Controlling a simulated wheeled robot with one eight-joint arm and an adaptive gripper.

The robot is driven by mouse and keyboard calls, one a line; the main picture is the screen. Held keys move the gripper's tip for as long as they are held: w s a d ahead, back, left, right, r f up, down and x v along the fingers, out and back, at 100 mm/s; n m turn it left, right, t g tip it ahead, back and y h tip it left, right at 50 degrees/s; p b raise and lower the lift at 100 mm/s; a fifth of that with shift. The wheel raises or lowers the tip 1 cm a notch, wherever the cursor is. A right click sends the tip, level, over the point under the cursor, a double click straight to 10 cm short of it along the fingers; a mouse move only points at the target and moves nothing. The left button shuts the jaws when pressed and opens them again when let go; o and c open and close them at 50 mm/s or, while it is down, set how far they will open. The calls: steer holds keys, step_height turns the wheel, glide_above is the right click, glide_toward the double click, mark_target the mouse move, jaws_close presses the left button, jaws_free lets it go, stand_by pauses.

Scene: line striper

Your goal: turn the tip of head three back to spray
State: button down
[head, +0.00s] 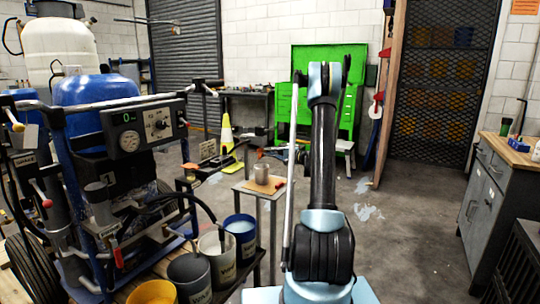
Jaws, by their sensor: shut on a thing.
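The line striper (120,150) stands at the left, with a blue tank (82,92) and a control box (145,124) carrying a round gauge and a small display. Several grey valve-like units with small levers sit on its frame, one with a red handle (117,256) at the front. Which unit is head three I cannot tell, and its tip is too small to make out. My arm rises upright at the middle of the view, to the right of the striper.
Buckets stand below the striper, among them a blue one (240,234) and a white one (217,256). A small table (246,189) holds a metal cup (261,170). A green workbench (308,112) is behind my arm; a grey cabinet (494,183) is at right. Floor between is mostly clear.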

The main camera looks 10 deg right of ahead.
steer(key=m, duration=0.8)
steer(key=shift+a, duration=0.15)
steer(key=m, duration=0.8)
stand_by(0.3)
steer(key=c, duration=1.6)
jaws_free()
steer(key=shift+c, duration=0.2)
steer(key=shift+o, duration=0.5)
